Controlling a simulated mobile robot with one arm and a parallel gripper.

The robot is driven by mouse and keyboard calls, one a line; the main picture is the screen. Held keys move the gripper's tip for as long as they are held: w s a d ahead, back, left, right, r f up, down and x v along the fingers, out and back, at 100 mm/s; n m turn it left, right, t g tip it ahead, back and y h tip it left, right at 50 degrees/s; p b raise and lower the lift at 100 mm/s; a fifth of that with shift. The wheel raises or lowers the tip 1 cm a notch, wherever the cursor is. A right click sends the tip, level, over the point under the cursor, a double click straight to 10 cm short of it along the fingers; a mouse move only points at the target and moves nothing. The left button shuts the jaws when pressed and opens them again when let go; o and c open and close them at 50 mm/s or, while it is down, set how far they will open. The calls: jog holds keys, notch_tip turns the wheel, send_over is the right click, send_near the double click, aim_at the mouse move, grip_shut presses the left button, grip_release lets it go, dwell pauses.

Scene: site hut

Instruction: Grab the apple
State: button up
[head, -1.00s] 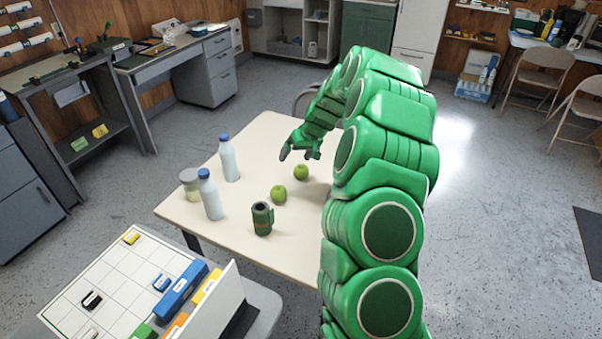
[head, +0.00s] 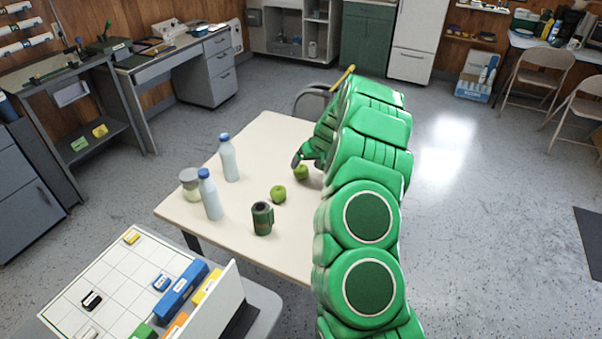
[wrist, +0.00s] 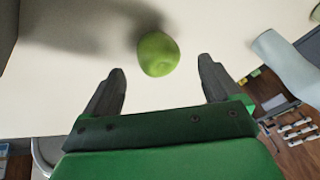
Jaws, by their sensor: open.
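Two green apples are on the cream table (head: 255,150). The far apple (head: 301,172) is right by my gripper (head: 297,161). The near apple (head: 278,194) lies a little to the left and closer to the camera. In the wrist view one apple (wrist: 158,54) lies just beyond the fingertips, about midway between them. My gripper, also in the wrist view (wrist: 162,75), is open with nothing between its fingers. In the head view my arm hides part of the table's right side.
Two bottles with blue caps (head: 229,160) (head: 210,198) and a lidded jar (head: 190,184) stand on the table's left side. A dark green mug (head: 263,218) stands near the front. A chair (head: 313,102) is at the far edge.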

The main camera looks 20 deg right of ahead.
aim_at(302, 166)
jog(key=shift+x, duration=2.35)
jog(key=shift+w+d, duration=0.1)
jog(key=shift+d, duration=0.1)
jog(key=c, duration=1.2)
jog(key=shift+c, duration=0.2)
jog(key=shift+r, duration=0.65)
notch_tip(302, 166, up, 2)
jog(key=shift+r, duration=0.15)
jog(key=s+a+r, duration=0.2)
jog(key=s+r, duration=0.7)
jog(key=s, duration=0.4)
jog(key=shift+s+a+r, duration=0.15)
jog(key=shift+s+a, duration=0.15)
jog(key=shift+s, duration=0.05)
